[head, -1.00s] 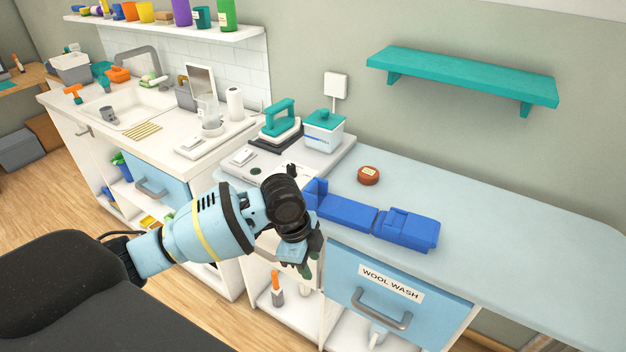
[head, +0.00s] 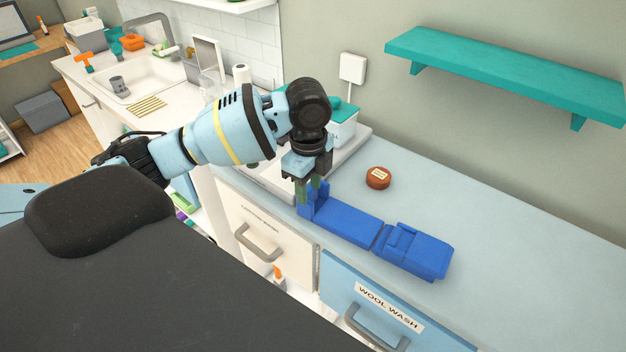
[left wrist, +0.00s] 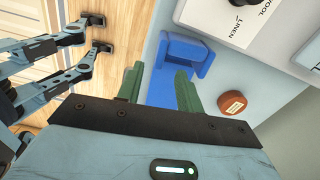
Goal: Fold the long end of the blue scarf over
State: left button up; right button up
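The blue scarf (head: 345,222) lies along the light-blue counter near its front edge. Its right part (head: 415,250) is thicker and looks layered; its left end (head: 306,200) stands up at an angle. My left gripper (head: 314,192) points down at that left end. In the left wrist view its green fingers (left wrist: 160,90) are apart, with blue scarf (left wrist: 160,88) showing between and beyond them. The raised end (left wrist: 188,50) shows just past the fingertips. I cannot tell whether the fingers touch the cloth.
A round brown tin (head: 378,177) sits behind the scarf. A teal shelf (head: 500,70) hangs above. The counter (head: 530,250) right of the scarf is clear.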

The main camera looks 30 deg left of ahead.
aim_at(309, 201)
pick_arm(q)
jog(key=shift+s+f, duration=0.2)
jog(key=shift+f, duration=0.15)
jog(key=shift+w+f, duration=0.2)
jog(key=shift+f, duration=3.3)
pick_arm(e)
jog(key=shift+s+f, duration=0.25)
jog(key=shift+f, duration=0.05)
pick_arm(q)
grip_shut()
jog(key=shift+r, duration=0.1)
